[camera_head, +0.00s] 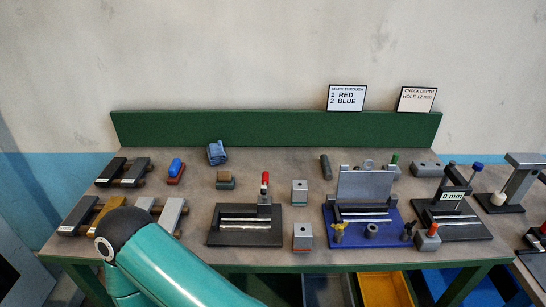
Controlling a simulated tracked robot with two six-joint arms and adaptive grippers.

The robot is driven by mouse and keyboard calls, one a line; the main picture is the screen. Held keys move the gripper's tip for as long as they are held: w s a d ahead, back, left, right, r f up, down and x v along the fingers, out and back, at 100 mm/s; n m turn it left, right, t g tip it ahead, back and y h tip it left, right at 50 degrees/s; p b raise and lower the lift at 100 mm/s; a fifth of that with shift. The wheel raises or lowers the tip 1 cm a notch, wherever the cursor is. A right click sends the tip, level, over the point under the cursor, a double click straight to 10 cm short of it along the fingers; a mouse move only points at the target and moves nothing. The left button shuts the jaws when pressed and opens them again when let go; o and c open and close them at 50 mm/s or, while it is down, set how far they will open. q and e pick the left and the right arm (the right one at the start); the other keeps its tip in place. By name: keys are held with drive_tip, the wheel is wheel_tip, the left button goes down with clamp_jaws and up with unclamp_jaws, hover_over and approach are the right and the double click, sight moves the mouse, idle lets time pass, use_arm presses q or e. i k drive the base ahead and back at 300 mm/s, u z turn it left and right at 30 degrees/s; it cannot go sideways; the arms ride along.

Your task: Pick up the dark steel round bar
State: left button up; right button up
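Dark bars lie in two racks at the left of the bench. The back rack (122,183) holds two dark bars, a left one (109,171) and a right one (136,171). The front rack holds a dark bar (78,214), a brass-coloured bar (106,212) and lighter grey bars (171,215). A short dark cylinder (325,167) also stands or leans near the middle back. I cannot tell which of these is the dark steel round bar. My teal arm crosses the bench's front left and hides part of the front rack. Neither gripper is in view.
A black fixture with a red handle (265,190), a blue-based fixture (365,240) and a gauge marked 0 mm (453,196) stand across the middle and right. Small blocks lie between them. A green back rail (270,129) bounds the bench.

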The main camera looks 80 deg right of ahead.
sight(329, 175)
drive_tip(key=u, duration=0.1)
drive_tip(key=k, duration=1.65)
drive_tip(key=u, duration=1.4)
drive_tip(key=i, duration=0.1)
drive_tip(key=z, duration=3)
drive_tip(key=i, duration=0.5)
drive_tip(key=u, duration=0.45)
